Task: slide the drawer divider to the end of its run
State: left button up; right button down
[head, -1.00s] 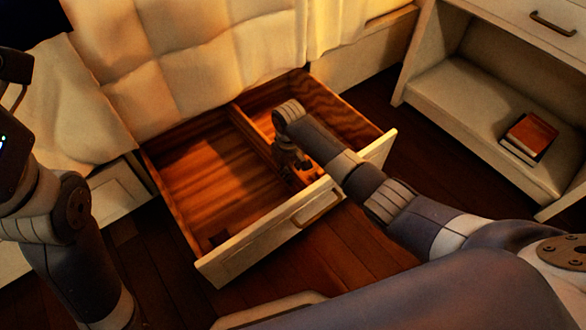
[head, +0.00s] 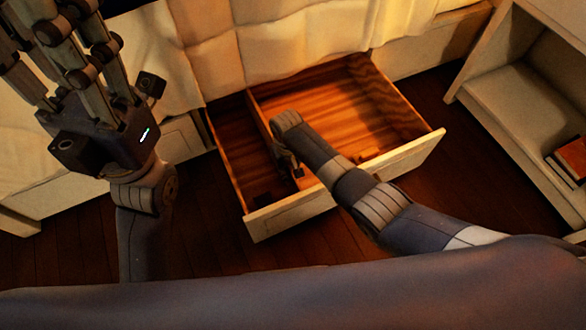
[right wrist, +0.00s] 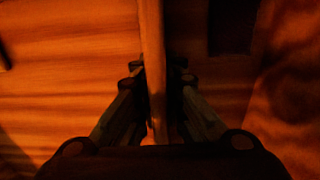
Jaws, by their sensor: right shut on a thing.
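The wooden drawer divider (head: 259,117) stands upright inside the open drawer (head: 345,187), left of its middle, running from the back wall toward the front. The left compartment is narrow and the right one wide. My right gripper (head: 290,166) reaches down into the drawer and is shut on the divider; my forearm hides part of the gripper and the divider's front end. In the right wrist view the divider (right wrist: 152,35) runs between the two fingers (right wrist: 157,78). My left gripper (head: 50,25) is raised at the upper left, empty, its fingers apart.
A small dark patch or block (head: 261,199) lies at the front of the left compartment; I cannot tell which. A quilted cover (head: 290,45) hangs behind the drawer. An open nightstand (head: 510,85) with a book (head: 570,158) stands at right.

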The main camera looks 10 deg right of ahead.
jog(key=c, duration=1.7)
grip_release()
